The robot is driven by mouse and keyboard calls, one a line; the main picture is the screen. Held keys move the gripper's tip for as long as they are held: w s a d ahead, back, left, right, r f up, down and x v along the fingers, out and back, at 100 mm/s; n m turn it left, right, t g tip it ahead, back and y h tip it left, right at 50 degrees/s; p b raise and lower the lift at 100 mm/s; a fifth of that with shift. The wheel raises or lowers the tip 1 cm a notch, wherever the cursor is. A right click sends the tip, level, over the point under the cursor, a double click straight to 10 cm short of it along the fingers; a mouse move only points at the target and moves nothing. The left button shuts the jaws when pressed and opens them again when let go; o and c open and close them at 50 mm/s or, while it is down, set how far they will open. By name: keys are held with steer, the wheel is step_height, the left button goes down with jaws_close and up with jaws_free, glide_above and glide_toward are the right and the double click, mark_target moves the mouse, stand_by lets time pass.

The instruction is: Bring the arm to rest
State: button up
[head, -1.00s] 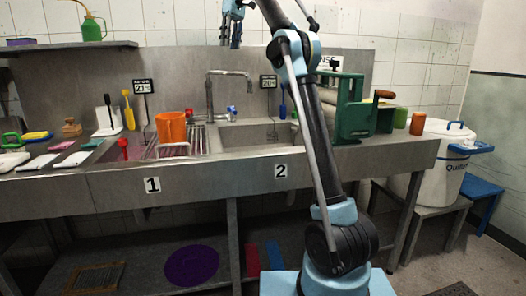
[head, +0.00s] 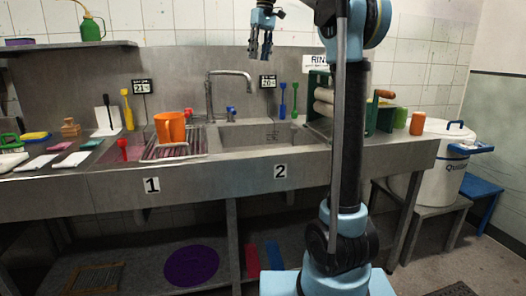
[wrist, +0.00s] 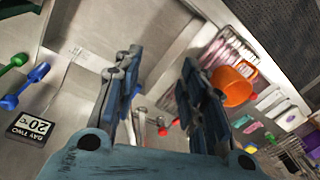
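My gripper (head: 260,46) hangs in the air in front of the back wall, above the right sink basin (head: 262,137) and to the right of the tap (head: 212,98). In the wrist view its two blue fingers (wrist: 160,95) are spread apart with nothing between them, so it is open and empty. My arm rises upright at the right of the head view, and its upper part leaves the top of the picture.
An orange bucket (head: 170,127) stands on the drainer left of the basin. A green wringer (head: 380,118) with rollers stands on the counter, partly behind my arm. A white tub (head: 440,165) stands far right. The air around the gripper looks clear.

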steer(key=s+d+f+m+t, duration=0.1)
steer(key=s+d+f+m, duration=0.1)
steer(key=s+d+f, duration=0.4)
steer(key=s+d+f+m+h, duration=0.1)
steer(key=s+d+f, duration=0.6)
steer(key=s+f, duration=0.9)
steer(key=s+d+f+m+t, duration=0.1)
steer(key=s+d+f+m, duration=0.3)
steer(key=f, duration=2.3)
steer(key=s+d, duration=0.3)
steer(key=s, duration=0.5)
steer(key=shift+d+f+t, duration=0.15)
steer(key=shift+t, duration=0.15)
steer(key=shift+w+f, duration=0.2)
steer(key=shift+w, duration=0.2)
steer(key=shift+c, duration=0.3)
